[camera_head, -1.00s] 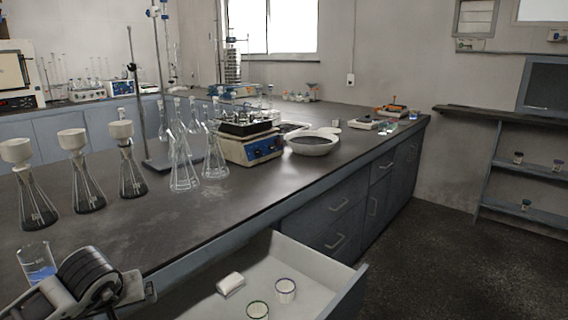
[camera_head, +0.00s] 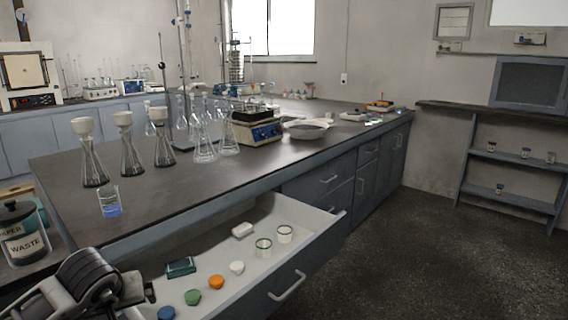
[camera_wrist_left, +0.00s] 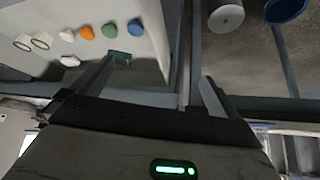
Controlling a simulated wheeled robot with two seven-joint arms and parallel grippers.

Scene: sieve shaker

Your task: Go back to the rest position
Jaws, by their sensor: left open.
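My left gripper (camera_head: 142,294) is at the lower left of the head view, in front of the open drawer. In the left wrist view its two fingers (camera_wrist_left: 160,80) are spread apart with nothing between them. The open drawer (camera_head: 300,262) holds a blue cap (camera_head: 166,313), a green cap (camera_head: 192,297), an orange cap (camera_head: 216,282), a white cap (camera_head: 237,267), a dark teal box (camera_head: 181,267), a white block (camera_head: 242,230) and two clear ring-like jars (camera_head: 263,247). The right gripper is not in view.
A beaker of blue liquid (camera_head: 109,203) stands near the bench's front edge. Several flasks with dark contents (camera_head: 95,170) stand behind it. A waste jar (camera_head: 24,235) is at the far left. The dark floor (camera_head: 430,260) to the right is clear.

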